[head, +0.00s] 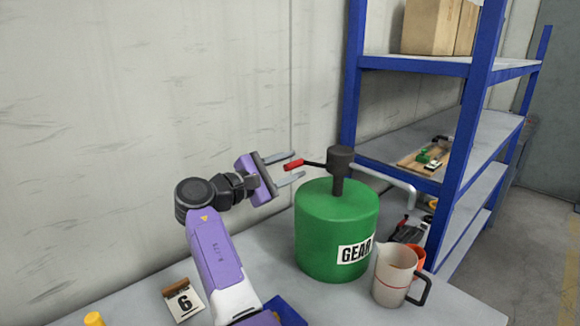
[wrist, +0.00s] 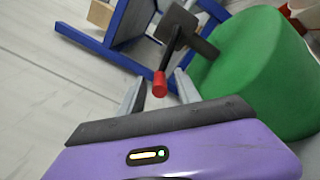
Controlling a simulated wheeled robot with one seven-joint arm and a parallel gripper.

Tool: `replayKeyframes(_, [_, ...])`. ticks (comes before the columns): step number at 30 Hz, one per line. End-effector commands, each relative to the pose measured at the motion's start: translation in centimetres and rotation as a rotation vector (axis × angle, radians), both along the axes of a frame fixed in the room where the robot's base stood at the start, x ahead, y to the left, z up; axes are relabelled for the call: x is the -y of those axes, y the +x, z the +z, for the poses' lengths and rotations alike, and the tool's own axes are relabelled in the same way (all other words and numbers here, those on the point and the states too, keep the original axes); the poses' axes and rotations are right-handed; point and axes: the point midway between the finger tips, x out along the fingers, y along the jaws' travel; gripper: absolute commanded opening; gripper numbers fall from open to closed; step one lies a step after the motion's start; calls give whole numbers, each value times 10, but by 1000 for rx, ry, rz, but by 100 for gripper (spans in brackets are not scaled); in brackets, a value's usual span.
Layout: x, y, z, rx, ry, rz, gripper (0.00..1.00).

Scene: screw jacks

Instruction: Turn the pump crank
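The pump is a green drum (head: 335,228) labelled GEAR, standing upright on the grey bench, with a dark pump head (head: 341,157) on top. Its crank arm reaches left and ends in a red handle (head: 293,165). My gripper (head: 297,167) is open, with its two fingers on either side of the red handle. In the wrist view the red handle (wrist: 160,84) lies between the fingertips (wrist: 158,86), with gaps visible on both sides. I cannot tell whether any finger touches it. The green drum also shows in the wrist view (wrist: 255,75). A grey spout leaves the pump head to the right.
A clear jug (head: 393,275) with a dark handle stands right of the drum, with an orange-red item (head: 418,258) behind it. A blue-framed shelf (head: 352,100) stands behind to the right. The wall is behind my gripper.

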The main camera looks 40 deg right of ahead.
Motion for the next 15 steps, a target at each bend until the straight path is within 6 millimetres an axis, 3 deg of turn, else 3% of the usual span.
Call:
replayKeyframes(4, [0,0,0,0,0,0,38])
replayKeyframes(10, [-1,0,0,0,0,0,0])
replayKeyframes(15, [-1,0,0,1,0,0,0])
